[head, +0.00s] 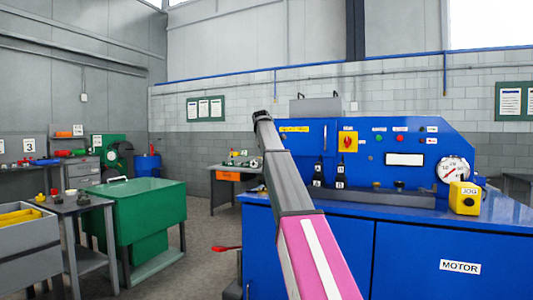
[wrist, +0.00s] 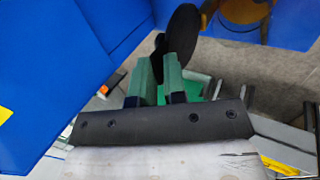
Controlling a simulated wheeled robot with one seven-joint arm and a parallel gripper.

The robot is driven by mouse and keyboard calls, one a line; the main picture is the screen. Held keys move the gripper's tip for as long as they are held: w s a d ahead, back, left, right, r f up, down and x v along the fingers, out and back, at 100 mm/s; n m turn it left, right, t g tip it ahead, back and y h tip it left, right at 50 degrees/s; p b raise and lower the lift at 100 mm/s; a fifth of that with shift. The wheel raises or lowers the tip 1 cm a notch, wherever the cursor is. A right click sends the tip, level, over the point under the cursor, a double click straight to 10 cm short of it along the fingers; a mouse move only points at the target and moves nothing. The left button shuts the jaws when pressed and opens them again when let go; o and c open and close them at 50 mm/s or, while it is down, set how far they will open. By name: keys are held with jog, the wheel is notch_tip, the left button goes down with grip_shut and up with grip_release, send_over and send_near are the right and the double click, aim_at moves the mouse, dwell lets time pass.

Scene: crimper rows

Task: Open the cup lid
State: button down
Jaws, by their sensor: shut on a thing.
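My gripper (wrist: 158,58) shows two green fingers in the wrist view, closed on a dark tab that sits between their tips. The tab appears to belong to a black round disc, which looks like the cup lid (wrist: 184,19), tilted just beyond the right finger. To its right, at the top edge, is a yellow-orange round opening with a dark rim, which looks like the cup (wrist: 246,11). Whether lid and cup touch cannot be told. In the head view my arm reaches up to the left end of the blue machine (head: 310,240); lid and cup cannot be made out there.
The blue machine carries a control panel with a gauge (head: 452,169) and a yellow JOG box (head: 465,198). A green cabinet (head: 140,205) and a small grey table (head: 75,204) stand at left. Open floor (head: 205,245) lies between cabinet and machine.

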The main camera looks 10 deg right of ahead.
jog(key=shift+w+d+f, duration=0.3)
jog(key=shift+w+d, duration=0.2)
jog(key=shift+w, duration=0.1)
jog(key=c, duration=1.3)
grip_release()
jog(key=shift+f, duration=0.1)
jog(key=shift+s, duration=0.1)
jog(key=v, duration=1.1)
jog(key=shift+r, duration=0.2)
